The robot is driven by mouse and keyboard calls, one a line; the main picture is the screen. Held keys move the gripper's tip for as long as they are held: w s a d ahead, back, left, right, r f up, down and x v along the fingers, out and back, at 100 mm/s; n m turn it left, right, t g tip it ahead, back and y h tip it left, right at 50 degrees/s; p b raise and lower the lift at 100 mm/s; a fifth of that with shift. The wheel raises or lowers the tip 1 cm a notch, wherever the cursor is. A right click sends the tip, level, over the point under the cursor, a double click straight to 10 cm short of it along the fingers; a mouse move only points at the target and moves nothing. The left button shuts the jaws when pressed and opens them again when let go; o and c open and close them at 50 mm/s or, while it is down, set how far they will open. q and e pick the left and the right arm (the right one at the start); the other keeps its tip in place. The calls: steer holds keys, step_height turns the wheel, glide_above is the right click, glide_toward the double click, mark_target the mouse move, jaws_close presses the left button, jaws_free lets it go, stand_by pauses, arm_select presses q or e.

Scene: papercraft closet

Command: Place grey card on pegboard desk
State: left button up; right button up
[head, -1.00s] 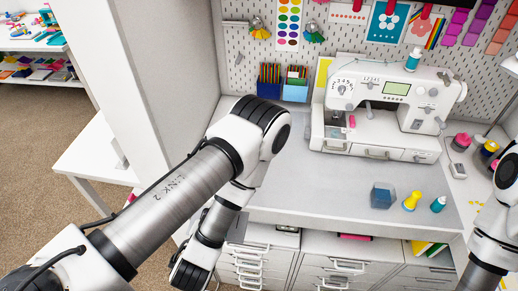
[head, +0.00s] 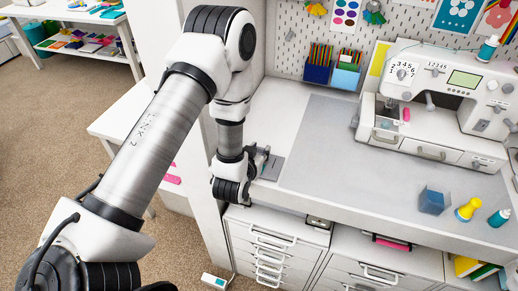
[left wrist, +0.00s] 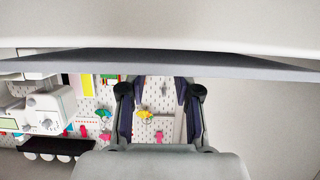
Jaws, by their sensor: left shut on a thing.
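The grey card (head: 272,167) is a small flat darker-grey sheet at the left end of the white desk (head: 284,111), beside the grey mat. My left gripper (head: 262,160) is shut on the card at its left side. The gripper's own links partly hide the card, and I cannot tell whether it touches the desk. In the left wrist view the two dark fingers (left wrist: 160,100) stand apart against the pegboard (left wrist: 107,97). The pegboard also shows behind the desk (head: 290,50). My right gripper is out of view.
A sewing machine (head: 440,95) stands at the back right. A blue pen holder (head: 317,74) stands by the pegboard. A blue box (head: 433,201) and a yellow bottle (head: 468,209) stand at the front right. White drawers (head: 275,240) stand below.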

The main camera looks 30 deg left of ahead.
arm_select(q)
steer(key=shift+d+f, duration=0.1)
steer(key=shift+f, duration=0.15)
steer(key=shift+s+d, duration=0.1)
steer(key=o, duration=1)
steer(key=shift+f, duration=0.15)
steer(key=shift+c, duration=0.2)
